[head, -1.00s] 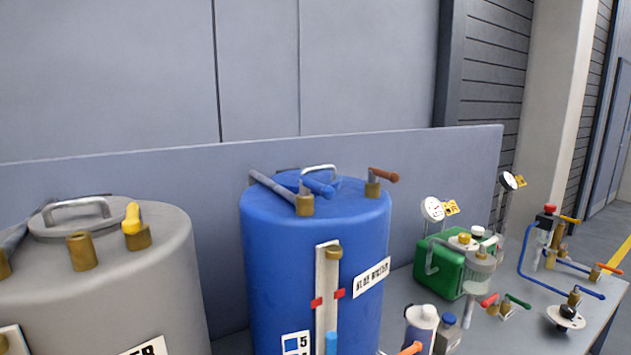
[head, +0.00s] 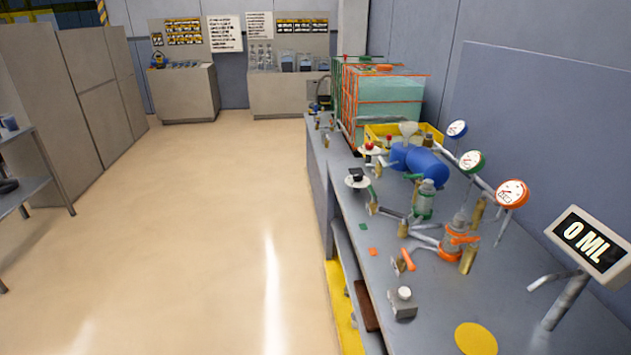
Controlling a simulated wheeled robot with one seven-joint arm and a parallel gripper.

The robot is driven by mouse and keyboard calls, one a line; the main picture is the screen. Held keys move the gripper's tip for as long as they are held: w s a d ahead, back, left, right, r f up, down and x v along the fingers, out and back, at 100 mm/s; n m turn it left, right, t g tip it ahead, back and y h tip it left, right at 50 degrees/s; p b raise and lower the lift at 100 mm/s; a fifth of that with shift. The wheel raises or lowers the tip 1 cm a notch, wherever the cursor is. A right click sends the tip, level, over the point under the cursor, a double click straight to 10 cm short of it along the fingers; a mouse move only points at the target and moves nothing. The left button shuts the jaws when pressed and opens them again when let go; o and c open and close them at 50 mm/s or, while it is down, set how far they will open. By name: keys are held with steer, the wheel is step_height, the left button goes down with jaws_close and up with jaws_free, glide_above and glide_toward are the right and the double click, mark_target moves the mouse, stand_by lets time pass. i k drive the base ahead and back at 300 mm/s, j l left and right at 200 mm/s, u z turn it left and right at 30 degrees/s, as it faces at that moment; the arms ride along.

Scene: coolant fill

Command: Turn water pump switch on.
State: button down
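My gripper is not in view. A small grey box with a white knob or button (head: 403,302) sits near the front edge of the bench; I cannot tell whether it is the water pump switch or what state it is in. Another small dark switch-like part (head: 356,178) sits on a white round plate farther along the edge. A red-topped part (head: 370,150) sits on a similar plate behind it. A blue cylindrical body, perhaps a pump (head: 427,167), lies mid-bench beside pipes and valves.
The grey bench (head: 385,270) runs along the right wall. Grey cabinets (head: 85,110) stand far left.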

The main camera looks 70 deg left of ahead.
mark_target(357, 176)
steer(key=u, duration=1.6)
steer(key=i+j+z, duration=0.1)
steer(key=i+j, duration=0.25)
steer(key=i, duration=0.3)
steer(key=i+j+z, duration=0.15)
steer(key=i+j, duration=0.3)
steer(key=i, duration=0.2)
steer(key=i+j+z, duration=0.1)
steer(key=i+j, duration=0.4)
steer(key=i, duration=0.1)
